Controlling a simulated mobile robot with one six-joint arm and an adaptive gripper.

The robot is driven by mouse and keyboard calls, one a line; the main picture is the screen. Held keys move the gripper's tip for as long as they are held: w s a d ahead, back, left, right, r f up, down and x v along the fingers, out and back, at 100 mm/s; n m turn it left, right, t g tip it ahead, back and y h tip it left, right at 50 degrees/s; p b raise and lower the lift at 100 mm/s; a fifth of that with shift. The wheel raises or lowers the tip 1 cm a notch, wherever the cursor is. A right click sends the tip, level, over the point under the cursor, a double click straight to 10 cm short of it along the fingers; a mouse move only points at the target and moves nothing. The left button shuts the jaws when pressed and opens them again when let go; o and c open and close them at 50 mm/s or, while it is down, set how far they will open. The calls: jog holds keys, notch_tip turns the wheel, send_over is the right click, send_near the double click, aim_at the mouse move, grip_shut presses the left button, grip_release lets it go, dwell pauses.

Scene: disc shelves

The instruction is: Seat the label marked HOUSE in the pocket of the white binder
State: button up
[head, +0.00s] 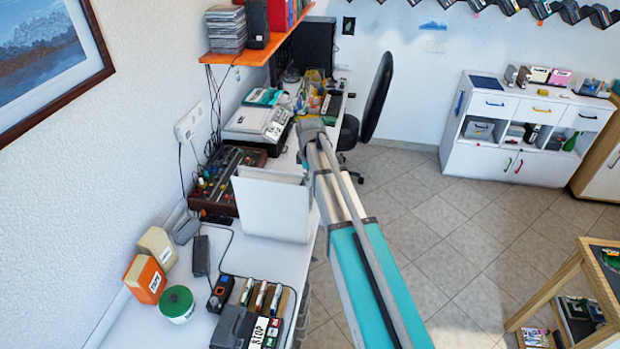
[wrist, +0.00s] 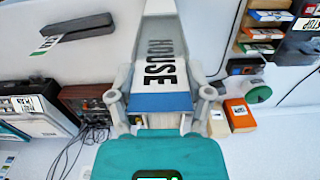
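The label marked HOUSE (wrist: 160,62) is a white strip with black letters and a blue end, upright in the middle of the wrist view. My gripper (wrist: 161,100) has one finger on each side of the label at its blue end and appears shut on it. The white binder (head: 275,208) stands upright on the desk in the head view, beside my arm. My gripper is hidden behind my arm in the head view.
Near the binder are a red-brown control box (head: 225,175), an orange box (head: 146,279), a green round can (head: 177,303) and a dark holder (head: 236,328) beside several upright pieces. The white desk (head: 262,262) has some bare room in front of the binder.

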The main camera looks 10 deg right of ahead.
jog(key=o, duration=0.4)
jog(key=shift+r, duration=0.15)
notch_tip(320, 180, up, 14)
jog(key=p, duration=1.4)
jog(key=shift+r+p, duration=0.25)
jog(key=shift+p, duration=0.15)
jog(key=shift+f, duration=0.1)
dwell(0.8)
jog(key=shift+s+d+f+m+b, duration=0.1)
jog(key=shift+s+f+m+b, duration=2.55)
jog(key=shift+s, duration=1.4)
jog(key=shift+s+d+f+m+b, duration=0.1)
jog(key=shift+s+f+m+b, duration=1.7)
jog(key=shift+s+f+b, duration=1.9)
jog(key=shift+s+f+m+b, duration=2.25)
jog(key=shift+s+f+b, duration=0.35)
jog(key=shift+s, duration=1.75)
